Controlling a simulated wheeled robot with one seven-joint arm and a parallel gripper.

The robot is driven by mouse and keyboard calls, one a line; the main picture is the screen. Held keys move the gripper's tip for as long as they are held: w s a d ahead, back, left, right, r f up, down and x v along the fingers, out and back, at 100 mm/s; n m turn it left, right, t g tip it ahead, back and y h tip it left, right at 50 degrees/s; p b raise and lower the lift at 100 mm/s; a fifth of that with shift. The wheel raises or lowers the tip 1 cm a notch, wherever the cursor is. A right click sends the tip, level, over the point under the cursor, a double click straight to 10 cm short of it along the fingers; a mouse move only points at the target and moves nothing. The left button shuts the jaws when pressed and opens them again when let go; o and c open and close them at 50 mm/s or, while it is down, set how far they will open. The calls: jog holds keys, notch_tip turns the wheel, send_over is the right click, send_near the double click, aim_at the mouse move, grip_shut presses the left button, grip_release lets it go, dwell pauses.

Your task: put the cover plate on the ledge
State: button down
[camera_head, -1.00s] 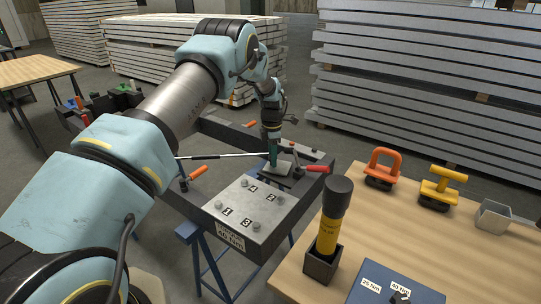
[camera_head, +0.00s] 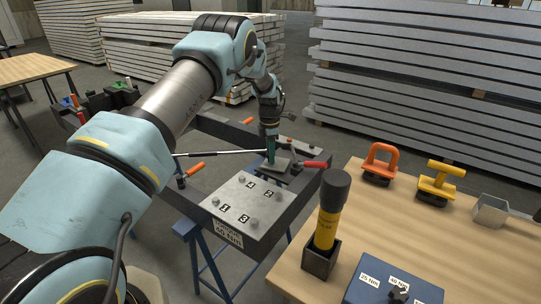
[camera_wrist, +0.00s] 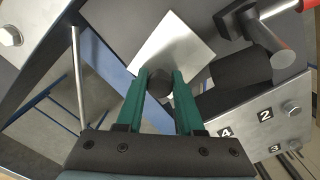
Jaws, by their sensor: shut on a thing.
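The cover plate (camera_wrist: 150,50) is a light grey square plate with a dark round knob (camera_wrist: 159,83) in its middle. My gripper (camera_wrist: 160,92) has green fingers, shut on that knob. In the head view the plate (camera_head: 279,166) is under my gripper (camera_head: 270,158), at the dark frame (camera_head: 236,238) just behind the numbered bolt plate (camera_head: 243,204). I cannot tell which part is the ledge, or whether the cover plate touches the frame beneath it.
A clamp with a red handle (camera_head: 314,164) is close right of the cover plate. An orange-handled bar (camera_head: 190,171) lies to its left. A wooden table (camera_head: 460,250) at right holds a yellow torch-like tool (camera_head: 327,225), suction lifters (camera_head: 380,164) and a blue box (camera_head: 400,290).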

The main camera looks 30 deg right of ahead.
jog(key=shift+f, duration=0.25)
dwell(0.5)
jog(key=shift+c, duration=2.3)
grip_release()
jog(key=shift+r, duration=0.1)
